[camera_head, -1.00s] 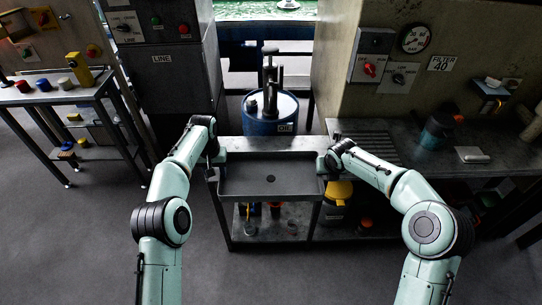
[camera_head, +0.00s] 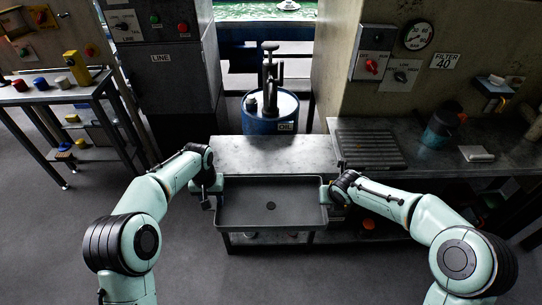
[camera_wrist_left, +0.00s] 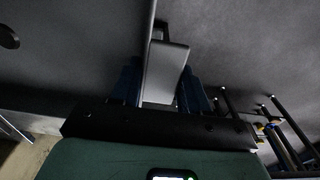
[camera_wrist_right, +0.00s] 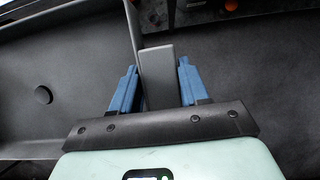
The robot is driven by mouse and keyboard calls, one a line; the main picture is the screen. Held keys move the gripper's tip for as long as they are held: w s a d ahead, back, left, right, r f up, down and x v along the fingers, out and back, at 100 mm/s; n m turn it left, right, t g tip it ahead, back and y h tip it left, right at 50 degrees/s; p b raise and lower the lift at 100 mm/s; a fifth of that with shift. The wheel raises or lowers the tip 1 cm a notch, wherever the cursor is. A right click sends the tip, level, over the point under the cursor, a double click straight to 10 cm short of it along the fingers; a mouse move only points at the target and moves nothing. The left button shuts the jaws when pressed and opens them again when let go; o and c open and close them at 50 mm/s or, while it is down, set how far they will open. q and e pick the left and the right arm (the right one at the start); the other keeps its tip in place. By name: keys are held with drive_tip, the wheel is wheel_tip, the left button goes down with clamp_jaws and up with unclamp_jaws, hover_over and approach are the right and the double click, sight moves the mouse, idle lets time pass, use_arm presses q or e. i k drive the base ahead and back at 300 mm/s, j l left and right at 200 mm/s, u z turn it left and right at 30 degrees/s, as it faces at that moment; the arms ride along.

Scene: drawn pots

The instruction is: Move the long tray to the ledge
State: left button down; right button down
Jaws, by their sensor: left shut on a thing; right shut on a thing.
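The long tray (camera_head: 245,203) is a dark grey, shallow tray with raised rims and a round dark spot in its floor. It hangs level between my two grippers, in front of the metal bench (camera_head: 275,153). My left gripper (camera_head: 213,188) is shut on the tab at its left end; the tab shows between blue fingers in the left wrist view (camera_wrist_left: 165,75). My right gripper (camera_head: 328,192) is shut on the tab at its right end, also seen in the right wrist view (camera_wrist_right: 157,75). I cannot tell which surface is the ledge.
A ribbed plate (camera_head: 370,149) lies on the worktop right of the bench. A blue oil drum (camera_head: 270,122) with a pump stands behind. A side table (camera_head: 65,92) with coloured caps stands left. A dark jug (camera_head: 441,125) and pale block (camera_head: 476,153) sit right.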

sight(271, 154)
drive_tip(key=i, duration=1)
